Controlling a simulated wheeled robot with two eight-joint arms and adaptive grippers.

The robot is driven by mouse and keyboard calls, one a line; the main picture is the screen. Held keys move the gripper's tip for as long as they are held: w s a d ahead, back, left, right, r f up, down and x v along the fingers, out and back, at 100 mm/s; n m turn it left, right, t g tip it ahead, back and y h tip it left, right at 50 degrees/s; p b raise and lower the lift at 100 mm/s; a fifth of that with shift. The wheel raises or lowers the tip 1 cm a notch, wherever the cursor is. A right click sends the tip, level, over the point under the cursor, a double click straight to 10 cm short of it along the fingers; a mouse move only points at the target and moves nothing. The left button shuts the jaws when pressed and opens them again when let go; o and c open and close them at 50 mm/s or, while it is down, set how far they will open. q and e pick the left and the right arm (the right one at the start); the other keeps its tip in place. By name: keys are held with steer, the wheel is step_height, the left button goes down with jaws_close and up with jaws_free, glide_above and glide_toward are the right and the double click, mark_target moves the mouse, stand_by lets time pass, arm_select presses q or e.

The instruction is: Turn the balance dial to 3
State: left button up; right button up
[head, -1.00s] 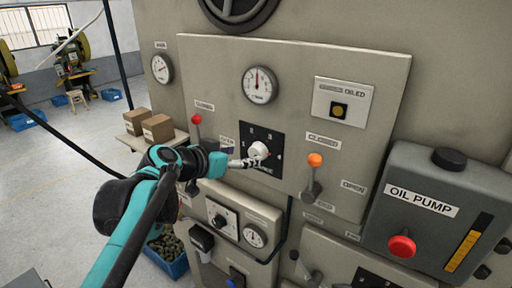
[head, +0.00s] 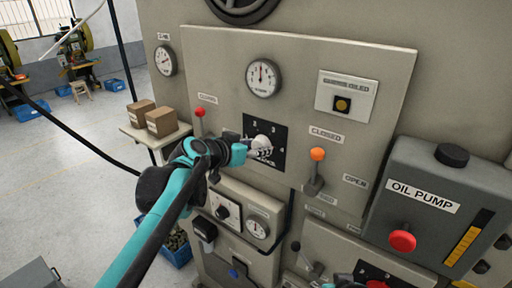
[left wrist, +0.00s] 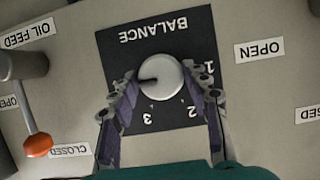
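The balance dial is a round white knob on a black square plate marked BALANCE; it shows in the left wrist view (left wrist: 162,76) and partly in the head view (head: 262,143). In the left wrist view the plate is upside down, with 1, 2 and 3 readable. The knob's dark mark points left there, towards the side beyond 3; the 4 is hidden there by a finger but shows in the head view. My left gripper (left wrist: 163,88) is open, with one finger on each side of the knob. I cannot tell whether they touch it.
A red-knobbed lever (head: 199,114) stands left of the dial and an orange-knobbed lever (head: 317,155) right of it. A gauge (head: 263,78) sits above. A grey oil pump box (head: 430,175) juts out at the right. A lower panel with a gauge (head: 257,228) sits beneath.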

stand_by(0.3)
arm_select(q)
steer(key=n+h+b, duration=0.1)
steer(key=n, duration=0.1)
steer(key=n+g+h+b, duration=0.1)
steer(key=n, duration=0.1)
steer(key=shift+w+a+f+h, duration=0.15)
steer(key=shift+h, duration=0.25)
steer(key=n+h+b, duration=0.2)
steer(key=n, duration=0.2)
steer(key=shift+a+g+b, duration=0.1)
steer(key=shift+g+b, duration=0.2)
steer(key=shift+g, duration=0.1)
stand_by(0.3)
steer(key=o, duration=1.2)
steer(key=shift+c, duration=0.2)
steer(key=v, duration=1.2)
steer(key=shift+f, duration=0.15)
steer(key=shift+w+a, duration=0.1)
